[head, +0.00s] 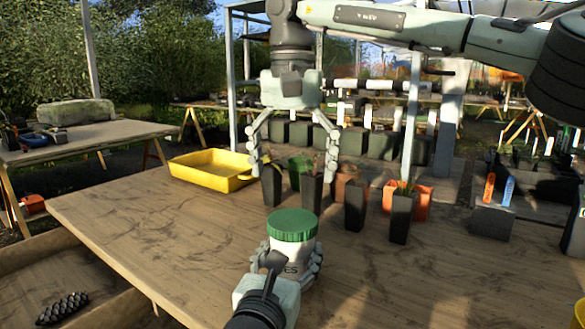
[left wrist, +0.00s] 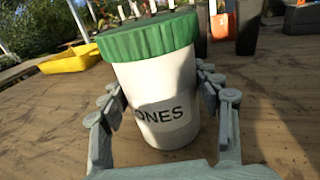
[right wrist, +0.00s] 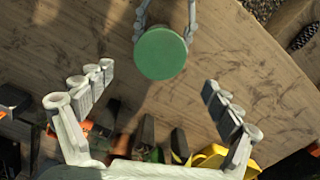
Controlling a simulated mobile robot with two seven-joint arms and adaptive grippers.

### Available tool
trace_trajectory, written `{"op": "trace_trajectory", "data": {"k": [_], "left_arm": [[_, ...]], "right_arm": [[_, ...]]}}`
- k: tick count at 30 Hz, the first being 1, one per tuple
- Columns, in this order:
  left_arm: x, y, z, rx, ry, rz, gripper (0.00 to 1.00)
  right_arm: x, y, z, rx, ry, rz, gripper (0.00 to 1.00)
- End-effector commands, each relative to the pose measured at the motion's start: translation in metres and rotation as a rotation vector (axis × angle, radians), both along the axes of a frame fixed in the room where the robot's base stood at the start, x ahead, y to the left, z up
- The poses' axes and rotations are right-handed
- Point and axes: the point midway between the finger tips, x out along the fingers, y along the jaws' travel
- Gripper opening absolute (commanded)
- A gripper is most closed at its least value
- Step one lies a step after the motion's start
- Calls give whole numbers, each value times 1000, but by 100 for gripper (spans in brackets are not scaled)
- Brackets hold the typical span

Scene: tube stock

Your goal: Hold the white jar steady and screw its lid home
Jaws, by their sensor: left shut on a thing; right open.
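The white jar (head: 290,256) stands on the wooden table, with dark lettering on its side that reads in part "ONES" in the left wrist view (left wrist: 150,85). Its green ribbed lid (head: 293,225) sits on top of the jar; I cannot tell how tight it is. My left gripper (head: 285,262) is shut around the jar's body, one finger on each side. My right gripper (head: 295,165) is open and empty, pointing down above and behind the jar. The right wrist view shows the lid from above (right wrist: 160,54), beyond the open fingers and apart from them.
Several black pots (head: 403,216) stand on the table behind the jar, close below my right gripper. A yellow tray (head: 208,172) lies at the back left. A grey block with coloured handles (head: 493,216) is at the right. The table's (head: 150,230) left part is clear.

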Motion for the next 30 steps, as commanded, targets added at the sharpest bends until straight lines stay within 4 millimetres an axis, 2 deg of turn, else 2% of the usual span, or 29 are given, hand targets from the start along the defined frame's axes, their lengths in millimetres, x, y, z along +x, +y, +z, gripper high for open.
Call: {"op": "trace_trajectory", "data": {"k": [14, 17, 24, 30], "left_arm": [[0, 0, 0, 0, 0, 0, 0], [0, 0, 0, 0, 0, 0, 0], [0, 0, 0, 0, 0, 0, 0], [0, 0, 0, 0, 0, 0, 0]], "right_arm": [[0, 0, -2, 1, 0, 43, 91], [0, -1, -11, 1, 0, 42, 91], [0, -1, -48, -1, 1, 42, 91], [0, -1, -72, 0, 0, 40, 91]]}}
